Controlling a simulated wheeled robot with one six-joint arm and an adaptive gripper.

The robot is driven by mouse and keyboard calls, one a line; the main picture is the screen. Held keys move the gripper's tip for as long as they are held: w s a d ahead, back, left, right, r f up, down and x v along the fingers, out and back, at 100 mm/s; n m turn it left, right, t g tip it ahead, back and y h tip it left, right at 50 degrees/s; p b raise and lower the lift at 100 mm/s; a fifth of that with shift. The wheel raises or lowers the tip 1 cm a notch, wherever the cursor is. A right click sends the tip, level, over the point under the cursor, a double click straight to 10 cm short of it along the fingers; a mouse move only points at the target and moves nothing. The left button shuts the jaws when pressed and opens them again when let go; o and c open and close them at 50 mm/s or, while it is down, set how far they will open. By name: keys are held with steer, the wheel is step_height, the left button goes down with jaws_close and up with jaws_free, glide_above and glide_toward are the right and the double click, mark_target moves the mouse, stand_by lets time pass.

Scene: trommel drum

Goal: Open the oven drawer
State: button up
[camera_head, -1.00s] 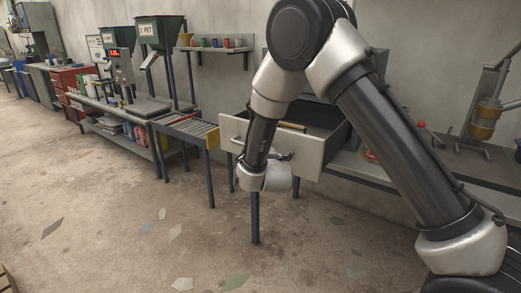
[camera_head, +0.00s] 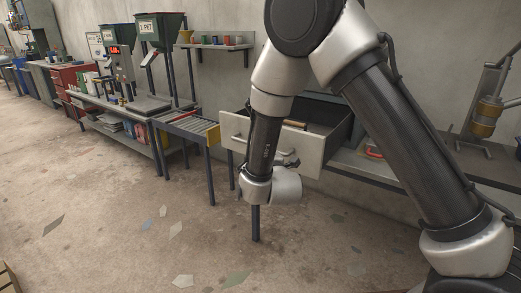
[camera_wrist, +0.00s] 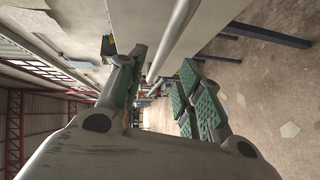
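The drawer (camera_head: 310,152) has a pale grey front panel and stands pulled out, its dark inside showing from above. Something orange-brown lies across the inside near the front. My forearm and wrist hang in front of the panel and cover its middle. In the wrist view, my gripper (camera_wrist: 164,88) has its two green-padded fingers spread apart. A silver handle bar (camera_wrist: 174,38) runs lengthwise between them, with a visible gap to the right finger. I cannot tell whether the bar touches the left finger. The fingertips are not clear in the head view.
A roller conveyor (camera_head: 190,125) with a yellow end stands left of the drawer. A long workbench (camera_head: 110,106) with hoppers is farther left. A bench with a press (camera_head: 487,118) stands at the right. The floor in front is clear apart from flat chips.

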steer(key=v, duration=0.5)
steer(key=shift+s, duration=0.1)
